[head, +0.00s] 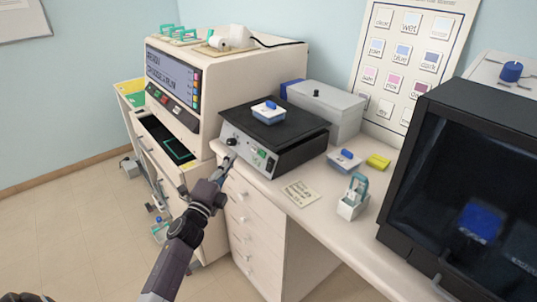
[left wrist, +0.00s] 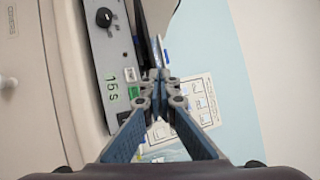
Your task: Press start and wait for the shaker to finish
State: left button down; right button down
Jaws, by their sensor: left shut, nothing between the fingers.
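The shaker (head: 312,137) stands on the bench, with a black platform and a grey front panel. A small white dish with a blue-handled lid (head: 268,114) sits on the platform. The panel carries a black knob (left wrist: 104,17), a green button (left wrist: 133,91) and a green display (left wrist: 112,87) that seems to read 15 s. In the head view, my left gripper (head: 229,160) is shut and empty, just below the knob at the panel's left. In the left wrist view its fingertips (left wrist: 159,74) lie beside the panel; contact cannot be told. My right gripper is not in view.
A large staining machine (head: 205,100) with a screen stands left of the shaker. A grey box (head: 328,108) is behind it. A small dish (head: 344,160), a yellow block (head: 378,162), a slide rack (head: 353,197) and a note (head: 301,193) lie to the right. A dark cabinet (head: 415,140) stands further right.

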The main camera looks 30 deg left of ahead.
aim_at(262, 154)
pick_arm(q)
jog(key=shift+r, duration=0.35)
jog(key=shift+w, duration=0.1)
jog(key=shift+w+d+f+b, duration=0.6)
jog(key=shift+w+b, duration=0.3)
jog(key=shift+w, duration=0.35)
jog(key=shift+w+d+f+b, duration=0.5)
jog(key=shift+w+b, duration=0.45)
jog(key=shift+w, duration=0.3)
jog(key=shift+w+d+f+b, duration=0.6)
jog(key=shift+w+b, duration=0.3)
jog(key=shift+w, duration=0.35)
jog(key=shift+a, duration=0.1)
jog(key=shift+w+f+b, duration=0.15)
jog(key=shift+w+b, duration=0.2)
jog(key=shift+b, duration=0.05)
